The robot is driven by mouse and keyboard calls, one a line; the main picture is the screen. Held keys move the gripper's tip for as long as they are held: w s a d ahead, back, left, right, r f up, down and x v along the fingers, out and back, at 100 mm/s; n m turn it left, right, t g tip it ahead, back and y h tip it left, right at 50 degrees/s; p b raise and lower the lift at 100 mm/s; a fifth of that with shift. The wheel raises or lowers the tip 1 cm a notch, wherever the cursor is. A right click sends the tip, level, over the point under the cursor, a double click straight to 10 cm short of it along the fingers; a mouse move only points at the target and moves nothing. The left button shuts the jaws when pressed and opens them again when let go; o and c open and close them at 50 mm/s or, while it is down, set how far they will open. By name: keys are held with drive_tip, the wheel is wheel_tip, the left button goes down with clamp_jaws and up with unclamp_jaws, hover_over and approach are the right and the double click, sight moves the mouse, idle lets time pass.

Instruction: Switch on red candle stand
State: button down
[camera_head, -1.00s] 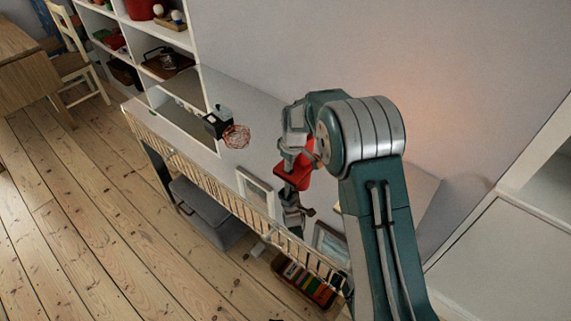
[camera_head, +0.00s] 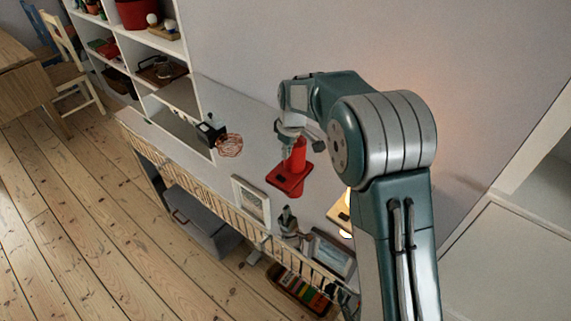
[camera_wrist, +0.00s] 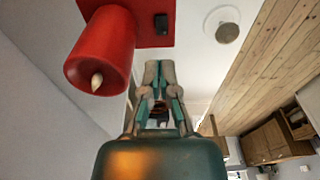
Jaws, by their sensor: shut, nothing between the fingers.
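The red candle stand (camera_head: 293,180) stands upright on the white cabinet top in the head view, with a red candle (camera_head: 301,152) on its flat base. In the wrist view the red candle (camera_wrist: 104,48) is large at upper left, with a pale tip and no visible glow. Its red base (camera_wrist: 150,10) carries a small black switch (camera_wrist: 161,24). My gripper (camera_wrist: 158,68) is shut and empty, its fingertips pointing toward the base and appearing just short of the switch; contact cannot be told. In the head view my gripper (camera_head: 285,150) is beside the candle, partly hidden by my wrist.
A black object with copper mesh (camera_head: 230,145) is left on the cabinet. A white picture frame (camera_head: 252,201), a grey figure (camera_head: 287,223) and another frame (camera_head: 332,255) line the front. A glowing lamp (camera_head: 346,199) is partly behind my arm. A white shelf (camera_head: 165,45) rises at left.

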sight(278, 175)
wheel_tip(278, 175, up, 4)
drive_tip(key=shift+s+f, duration=0.1)
idle(0.4)
drive_tip(key=shift+w+a, duration=0.4)
drive_tip(key=shift+a, duration=0.3)
drive_tip(key=f, duration=0.4)
drive_tip(key=a+f, duration=0.1)
drive_tip(key=f, duration=0.4)
drive_tip(key=w+f, duration=0.1)
drive_tip(key=f, duration=0.3)
drive_tip(key=shift+a+f, duration=0.15)
drive_tip(key=shift+f, duration=0.25)
